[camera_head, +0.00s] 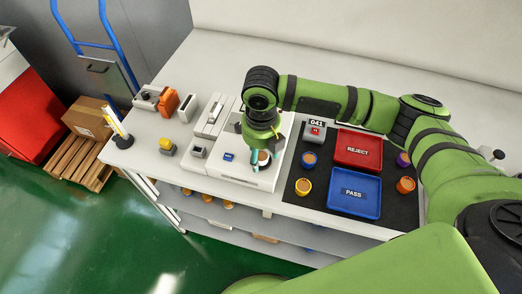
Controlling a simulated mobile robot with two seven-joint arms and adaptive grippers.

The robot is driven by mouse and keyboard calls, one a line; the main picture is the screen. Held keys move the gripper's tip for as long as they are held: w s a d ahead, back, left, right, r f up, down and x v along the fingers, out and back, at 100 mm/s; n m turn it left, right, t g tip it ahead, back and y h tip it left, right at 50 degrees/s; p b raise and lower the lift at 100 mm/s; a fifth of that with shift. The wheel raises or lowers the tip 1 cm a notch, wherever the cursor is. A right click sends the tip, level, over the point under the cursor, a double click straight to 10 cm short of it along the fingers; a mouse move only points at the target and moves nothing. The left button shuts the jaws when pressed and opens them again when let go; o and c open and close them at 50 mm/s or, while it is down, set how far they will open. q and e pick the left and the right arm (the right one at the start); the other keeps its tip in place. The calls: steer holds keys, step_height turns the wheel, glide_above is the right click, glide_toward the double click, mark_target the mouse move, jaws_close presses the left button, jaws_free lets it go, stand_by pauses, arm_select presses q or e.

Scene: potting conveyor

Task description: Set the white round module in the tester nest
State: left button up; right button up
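A round module with a pale side and a brown top (263,158) is between the teal fingertips of my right gripper (264,155). The fingers flank it closely and appear shut on it. It is over the front part of the white tester (230,165). The nest under it is hidden by the module and the gripper, so I cannot tell whether the module is seated or held just above. My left gripper is not in view.
Right of the tester, a black mat holds a red REJECT tray (376,137), a blue PASS tray (371,205), a grey box marked 041 (314,133) and several coloured round modules. My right arm spans above the table.

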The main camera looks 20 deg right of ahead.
mark_target(261, 156)
step_height(261, 156, up, 12)
steer(key=b, duration=0.2)
steer(key=shift+r, duration=0.2)
stand_by(0.3)
stand_by(0.4)
